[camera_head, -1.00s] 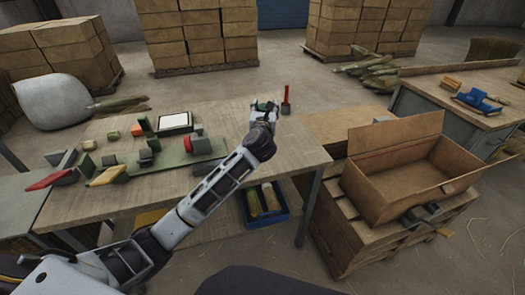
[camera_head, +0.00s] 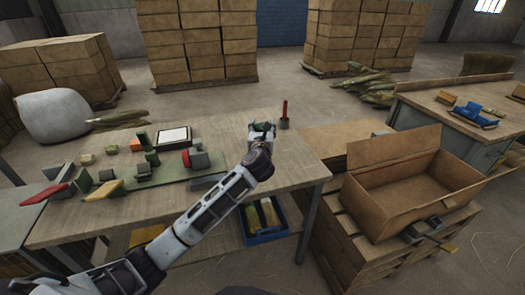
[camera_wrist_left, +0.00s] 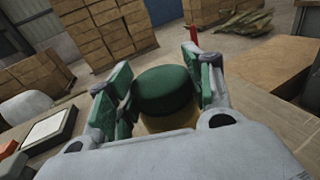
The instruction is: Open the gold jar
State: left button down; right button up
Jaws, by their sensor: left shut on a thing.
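The jar shows in the left wrist view as a round dark green lid (camera_wrist_left: 165,88) with a strip of gold body (camera_wrist_left: 168,123) below it. My left gripper (camera_head: 262,129) is at the far right part of the workbench, with its green-padded fingers on either side of the jar, shut on it. In the left wrist view, the gripper (camera_wrist_left: 160,95) frames the lid and hides most of the body. The lid looks seated on the jar. In the head view, the gripper mostly covers the jar. My right gripper is not in view.
A red-handled item (camera_head: 284,115) stands just right of the left gripper. A black-framed tablet (camera_head: 173,136) and several coloured blocks lie to the left on the workbench (camera_head: 225,225). An open cardboard box (camera_head: 385,205) sits on a pallet at right. A blue bin (camera_head: 265,237) is below.

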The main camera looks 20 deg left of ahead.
pick_arm(q)
jog(key=shift+f+b, duration=0.3)
jog(key=shift+f, duration=1.5)
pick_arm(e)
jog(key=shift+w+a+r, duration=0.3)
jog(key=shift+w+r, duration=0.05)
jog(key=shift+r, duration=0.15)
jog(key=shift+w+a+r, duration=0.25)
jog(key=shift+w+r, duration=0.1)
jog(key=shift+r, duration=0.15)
pick_arm(q)
jog(key=shift+f, duration=0.55)
jog(key=shift+f+b, duration=0.55)
jog(key=shift+f, duration=0.95)
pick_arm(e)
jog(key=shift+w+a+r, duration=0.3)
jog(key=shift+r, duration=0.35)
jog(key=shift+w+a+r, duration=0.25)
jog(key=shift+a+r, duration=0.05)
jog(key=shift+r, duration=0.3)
pick_arm(q)
jog(key=c, duration=0.6)
grip_release()
jog(key=shift+f, duration=0.15)
jog(key=shift+s, duration=0.1)
